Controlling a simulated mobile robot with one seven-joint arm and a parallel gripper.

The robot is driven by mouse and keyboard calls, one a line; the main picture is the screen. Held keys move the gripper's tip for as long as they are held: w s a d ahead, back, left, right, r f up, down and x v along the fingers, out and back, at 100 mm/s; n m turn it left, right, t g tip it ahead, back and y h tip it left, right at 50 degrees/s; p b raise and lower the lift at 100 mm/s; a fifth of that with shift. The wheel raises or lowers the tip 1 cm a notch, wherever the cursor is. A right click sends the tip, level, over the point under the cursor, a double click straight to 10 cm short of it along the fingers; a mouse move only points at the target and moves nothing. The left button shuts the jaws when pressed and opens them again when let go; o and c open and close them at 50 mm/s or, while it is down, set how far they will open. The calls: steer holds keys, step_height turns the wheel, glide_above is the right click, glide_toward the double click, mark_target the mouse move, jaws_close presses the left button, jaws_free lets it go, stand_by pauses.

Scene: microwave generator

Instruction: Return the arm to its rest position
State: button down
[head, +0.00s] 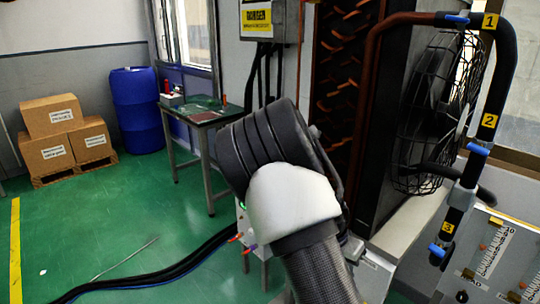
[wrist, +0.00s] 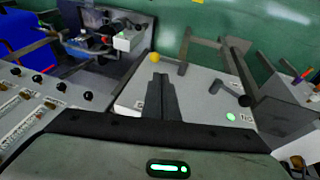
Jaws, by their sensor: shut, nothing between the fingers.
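My arm (head: 295,200) rises from the bottom middle of the head view, with a carbon-patterned link, a white joint cover and a dark ribbed section. My gripper is hidden in the head view. In the wrist view my gripper (wrist: 159,82) shows as dark fingers closed together, with nothing between them.
A dark pipe frame (head: 507,65) with blue valves and a caged fan (head: 440,110) stand at right, beside a gauge panel (head: 495,260). A small table (head: 205,118), blue barrel (head: 137,105) and boxes (head: 60,148) stand at left. Black cables (head: 165,272) cross the open green floor.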

steer(key=s+a+r+n+t+y, duration=0.25)
steer(key=s+a+r+n, duration=0.3)
steer(key=s+r, duration=0.65)
steer(key=s+a+r+n+t+y, duration=0.3)
steer(key=s+a+r, duration=0.5)
steer(key=r, duration=0.8)
step_height(320, 180, up, 19)
steer(key=s+d+n+h+p, duration=0.1)
steer(key=p, duration=1.8)
steer(key=shift+d+r+p, duration=0.15)
steer(key=shift+d+p, duration=0.05)
steer(key=shift+p, duration=0.1)
steer(key=shift+d, duration=0.1)
